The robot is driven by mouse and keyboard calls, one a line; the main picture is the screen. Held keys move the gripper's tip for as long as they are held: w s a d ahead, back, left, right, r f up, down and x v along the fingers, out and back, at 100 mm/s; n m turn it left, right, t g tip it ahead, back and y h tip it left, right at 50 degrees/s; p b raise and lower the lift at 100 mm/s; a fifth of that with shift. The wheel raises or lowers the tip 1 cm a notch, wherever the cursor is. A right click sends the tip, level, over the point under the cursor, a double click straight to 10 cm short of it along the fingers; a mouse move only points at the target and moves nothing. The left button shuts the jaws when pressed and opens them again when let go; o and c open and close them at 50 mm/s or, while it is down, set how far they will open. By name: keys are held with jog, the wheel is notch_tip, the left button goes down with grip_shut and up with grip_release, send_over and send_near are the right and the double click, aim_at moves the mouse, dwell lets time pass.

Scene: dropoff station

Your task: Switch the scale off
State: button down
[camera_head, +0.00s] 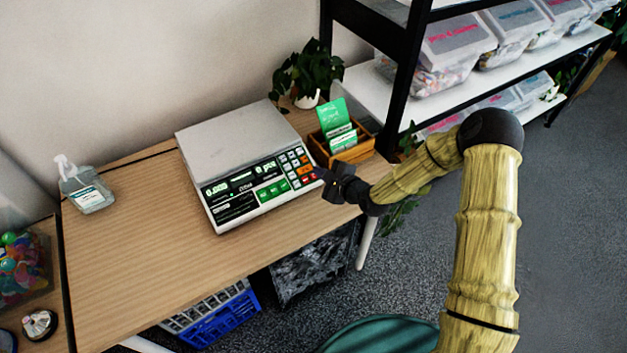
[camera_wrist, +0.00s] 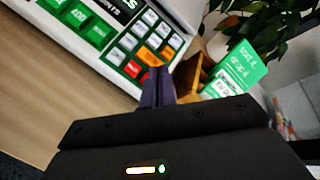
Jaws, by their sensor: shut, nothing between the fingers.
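The scale (camera_head: 235,160) stands on the wooden table, with a flat grey platform and a front panel of displays and keys. Its displays are lit and show digits. The keypad (camera_head: 297,168) at the panel's right has grey, orange and red keys; it also shows in the wrist view (camera_wrist: 142,48). My gripper (camera_head: 323,173) is shut and empty, close to the right end of the panel. In the wrist view its fingertips (camera_wrist: 157,75) are just beside the keypad's lower right keys. I cannot tell whether they touch the scale.
A wooden box (camera_head: 352,150) with green cards stands right of the scale, close to my gripper. A potted plant (camera_head: 308,72) is behind it. A sanitizer bottle (camera_head: 88,190) stands at the left. The table (camera_head: 150,265) is clear in front. A black-framed shelf (camera_head: 395,90) rises at the right.

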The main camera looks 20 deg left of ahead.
jog(key=shift+w+a+f, duration=0.2)
jog(key=shift+f, duration=0.4)
dwell(1.6)
jog(key=shift+w+a+f+b, duration=0.1)
jog(key=shift+w+f+b, duration=0.05)
jog(key=shift+f+b, duration=0.3)
jog(key=shift+a+f+b, duration=0.15)
jog(key=shift+f+b, duration=0.15)
dwell(0.6)
jog(key=shift+r, duration=0.1)
jog(key=shift+d+r+p, duration=0.25)
jog(key=shift+r+p, duration=0.35)
jog(key=shift+r, duration=0.05)
jog(key=r+p, duration=0.1)
jog(key=s+d+r+p, duration=0.1)
jog(key=r, duration=0.1)
jog(key=r+p, duration=0.1)
jog(key=shift+s+d+r+p, duration=0.3)
jog(key=shift+p, duration=0.1)
dwell(0.3)
